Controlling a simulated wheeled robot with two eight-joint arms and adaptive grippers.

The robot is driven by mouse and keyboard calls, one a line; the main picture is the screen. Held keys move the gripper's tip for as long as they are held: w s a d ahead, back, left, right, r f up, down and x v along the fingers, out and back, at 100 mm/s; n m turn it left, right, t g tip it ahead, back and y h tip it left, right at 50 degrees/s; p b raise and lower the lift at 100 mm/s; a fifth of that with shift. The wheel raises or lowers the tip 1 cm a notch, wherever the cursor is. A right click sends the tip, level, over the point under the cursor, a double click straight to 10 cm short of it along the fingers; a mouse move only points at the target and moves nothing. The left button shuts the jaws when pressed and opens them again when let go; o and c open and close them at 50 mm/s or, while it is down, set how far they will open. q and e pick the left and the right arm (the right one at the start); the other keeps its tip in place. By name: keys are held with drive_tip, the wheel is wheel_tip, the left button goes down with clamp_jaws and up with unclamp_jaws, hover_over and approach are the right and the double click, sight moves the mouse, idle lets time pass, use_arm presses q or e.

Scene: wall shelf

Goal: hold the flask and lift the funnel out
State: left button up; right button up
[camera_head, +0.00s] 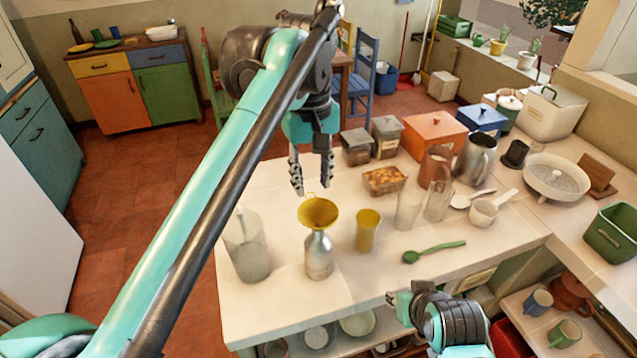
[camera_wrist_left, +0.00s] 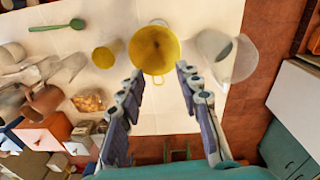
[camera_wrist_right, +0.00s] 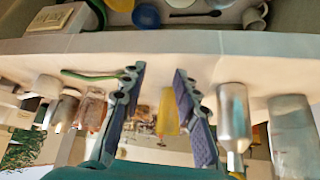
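The silver flask (camera_head: 318,258) stands upright near the front of the white counter. The yellow funnel (camera_head: 318,213) sits in its mouth. My left gripper (camera_head: 311,187) is above and just behind the funnel, fingers pointing down, open and empty. In the left wrist view the round funnel (camera_wrist_left: 155,50) lies just beyond the spread fingertips and hides most of the flask. My right gripper (camera_head: 403,300) is low at the counter's front edge, right of the flask. In the right wrist view its fingers (camera_wrist_right: 160,72) are open and empty, and the flask (camera_wrist_right: 234,115) appears upside down to their right.
A clear tall beaker (camera_head: 246,248) stands left of the flask and a yellow cup (camera_head: 367,230) stands right of it. A green spoon (camera_head: 435,251) lies farther right. Clear glasses (camera_head: 408,208), a white mortar (camera_head: 486,212) and a metal pitcher (camera_head: 475,160) stand behind.

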sight(325, 262)
drive_tip(key=o, duration=0.3)
drive_tip(key=shift+f, duration=0.15)
drive_tip(key=o, duration=0.8)
drive_tip(key=a, duration=0.1)
drive_tip(key=w+a, duration=0.1)
drive_tip(key=a+n+t+y, duration=0.1)
drive_tip(key=shift+w+f, duration=0.1)
drive_tip(key=shift+w, duration=0.2)
drive_tip(key=shift+o, duration=0.2)
drive_tip(key=w+a, duration=0.1)
drive_tip(key=a+n+t+y, duration=0.1)
drive_tip(key=a, duration=0.1)
drive_tip(key=w+a+n+y, duration=0.1)
drive_tip(key=a, duration=0.1)
drive_tip(key=shift+w+a+t, duration=0.2)
drive_tip(key=shift+w+t, duration=0.1)
drive_tip(key=shift+t, duration=0.1)
drive_tip(key=a+y, duration=0.1)
drive_tip(key=a, duration=0.1)
drive_tip(key=a+r+n+t+y, duration=0.1)
drive_tip(key=a, duration=0.1)
drive_tip(key=w+a+r+n+t+y, duration=0.1)
drive_tip(key=a, duration=0.1)
drive_tip(key=shift+a+r, duration=0.1)
drive_tip(key=shift+x, duration=3.8)
